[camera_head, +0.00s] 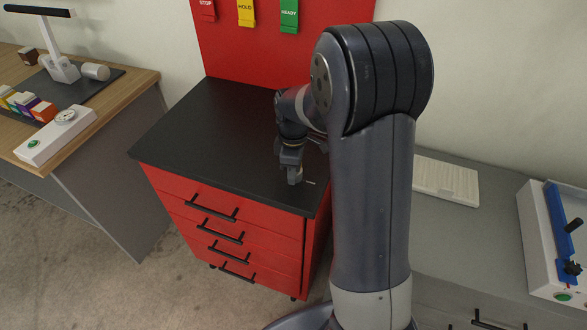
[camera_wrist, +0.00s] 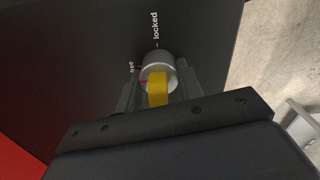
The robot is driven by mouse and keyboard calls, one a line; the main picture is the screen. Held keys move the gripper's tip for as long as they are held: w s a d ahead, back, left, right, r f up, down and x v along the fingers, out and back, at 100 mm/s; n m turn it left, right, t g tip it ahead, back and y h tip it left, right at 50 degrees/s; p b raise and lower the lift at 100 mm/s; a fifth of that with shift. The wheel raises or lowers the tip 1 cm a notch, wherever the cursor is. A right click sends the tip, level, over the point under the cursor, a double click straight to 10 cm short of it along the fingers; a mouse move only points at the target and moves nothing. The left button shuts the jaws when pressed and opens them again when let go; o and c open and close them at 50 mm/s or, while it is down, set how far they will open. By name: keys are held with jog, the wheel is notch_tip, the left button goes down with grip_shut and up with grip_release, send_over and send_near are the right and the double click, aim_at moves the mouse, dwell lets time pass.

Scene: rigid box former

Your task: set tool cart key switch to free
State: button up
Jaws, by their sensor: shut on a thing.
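The red tool cart (camera_head: 235,220) has a black top and several drawers with black handles. My gripper (camera_head: 294,178) reaches down to the front right part of the cart top. In the wrist view, the key switch (camera_wrist: 157,60) is a round silver cylinder on the black top with a yellow key (camera_wrist: 158,88) in it. My gripper (camera_wrist: 158,92) is shut on the yellow key, one finger on each side. The label "locked" and a partly hidden label "free" stand beside the switch. I cannot tell which label the key points to.
A red board (camera_head: 280,40) with STOP, HOLD and READY tags stands behind the cart. A wooden desk (camera_head: 120,95) with a lamp and small boxes is at the left. A grey counter (camera_head: 465,235) with a white keyboard-like panel (camera_head: 447,180) is at the right.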

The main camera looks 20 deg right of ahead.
jog(key=shift+n, duration=0.4)
dwell(0.4)
jog(key=o, duration=1)
notch_tip(320, 180, up, 11)
jog(key=shift+f+b, duration=0.1)
jog(key=shift+b, duration=0.35)
notch_tip(320, 180, down, 11)
jog(key=shift+r+p, duration=0.1)
jog(key=shift+p, duration=0.3)
jog(key=shift+r, duration=0.15)
